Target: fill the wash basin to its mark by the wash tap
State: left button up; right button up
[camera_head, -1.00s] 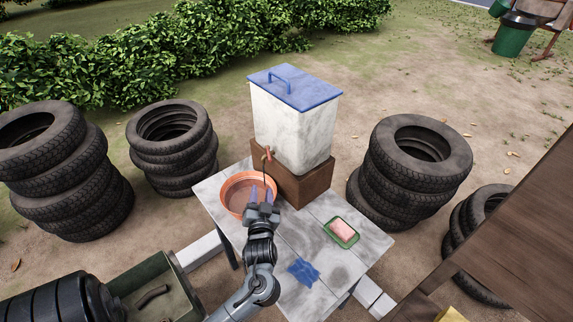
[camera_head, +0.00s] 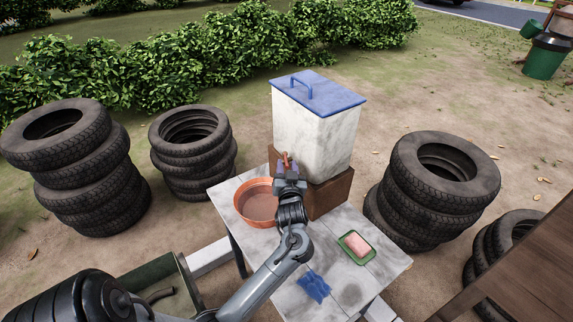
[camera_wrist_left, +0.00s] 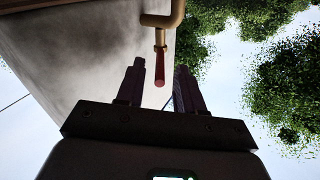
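The wash basin (camera_head: 242,214) is a round orange bowl on the grey table, below and left of the tap. Its water level and mark cannot be made out. The wash tap (camera_head: 287,156) has a red handle and sits low on the front of a white tank (camera_head: 312,125) with a blue lid. In the left wrist view, the tap (camera_wrist_left: 160,68) shows a brass body with the red lever hanging down. My left gripper (camera_head: 288,166) is at the tap, its fingers open on either side of the lever's line, with gaps showing. My right gripper is out of view.
The tank stands on a brown block (camera_head: 328,197) on the table (camera_head: 352,290). A green dish (camera_head: 369,254) with pink soap and a blue cloth (camera_head: 314,288) lie nearer. Tyre stacks (camera_head: 190,150) flank the table on both sides. A brown wooden structure (camera_head: 520,275) is at right.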

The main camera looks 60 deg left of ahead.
pick_arm(q)
jog(key=shift+x, duration=1.05)
jog(key=shift+c, duration=0.2)
grip_shut()
dwell(0.6)
